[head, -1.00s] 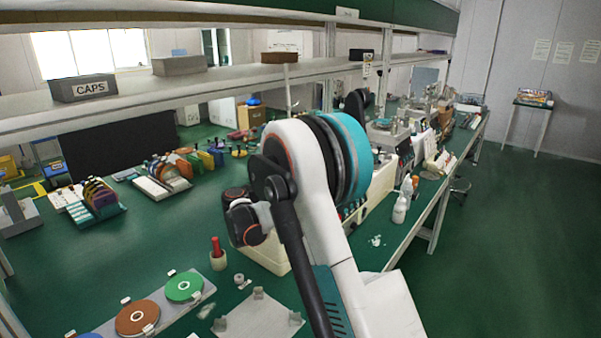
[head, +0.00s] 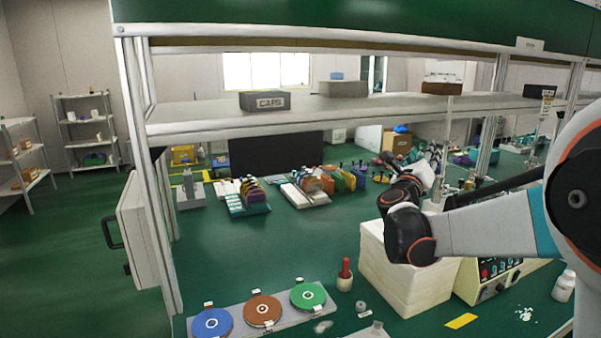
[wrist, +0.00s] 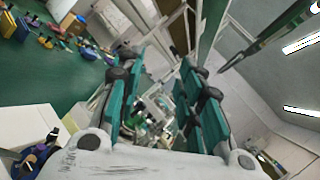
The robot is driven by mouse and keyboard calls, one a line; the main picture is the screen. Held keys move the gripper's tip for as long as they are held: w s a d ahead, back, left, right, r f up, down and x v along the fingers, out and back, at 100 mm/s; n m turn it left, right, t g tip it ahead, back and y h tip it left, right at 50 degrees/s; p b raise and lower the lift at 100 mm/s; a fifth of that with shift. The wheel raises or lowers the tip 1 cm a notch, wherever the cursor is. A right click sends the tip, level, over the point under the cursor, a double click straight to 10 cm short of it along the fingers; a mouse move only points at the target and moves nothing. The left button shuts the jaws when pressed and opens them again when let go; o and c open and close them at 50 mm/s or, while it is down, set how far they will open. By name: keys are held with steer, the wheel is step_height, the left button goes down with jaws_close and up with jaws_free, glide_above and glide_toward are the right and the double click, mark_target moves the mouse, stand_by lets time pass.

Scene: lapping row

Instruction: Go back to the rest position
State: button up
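My gripper shows in the wrist view (wrist: 163,85). Its two teal-padded fingers stand apart, with only the distant background seen between them, so it is open and empty. In the head view my white arm comes in from the right edge and reaches left over the bench, with dark joints near the middle right. The gripper's fingers cannot be made out there.
A cream box block (head: 405,265) stands below my arm, beside a control unit (head: 492,280). Coloured discs (head: 262,310) lie on a front plate. A red-handled tool (head: 345,272) stands in a cup. A shelf (head: 215,118) spans above the green bench.

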steer(key=s+a+r+n+t+y, duration=0.25)
steer(key=s+a+n+y, duration=0.4)
steer(key=n, duration=0.55)
steer(key=s+a+f+n+g+y, duration=0.4)
steer(key=s+a+n+y, duration=0.3)
steer(key=s+a+n, duration=0.3)
steer(key=s+d+f+n+g+h, duration=0.1)
steer(key=s+f+n+g, duration=0.3)
steer(key=s+f+n, duration=0.3)
steer(key=s+d+f+n+g+h, duration=0.1)
steer(key=s+f+n+g, duration=0.3)
steer(key=s+f, duration=0.8)
steer(key=s+d+n, duration=0.1)
steer(key=s+n, duration=0.1)
steer(key=s, duration=0.4)
steer(key=shift+s+f+n+g, duration=0.2)
steer(key=shift+f+n+g, duration=0.1)
steer(key=shift+n+g, duration=0.1)
steer(key=shift+d, duration=0.1)
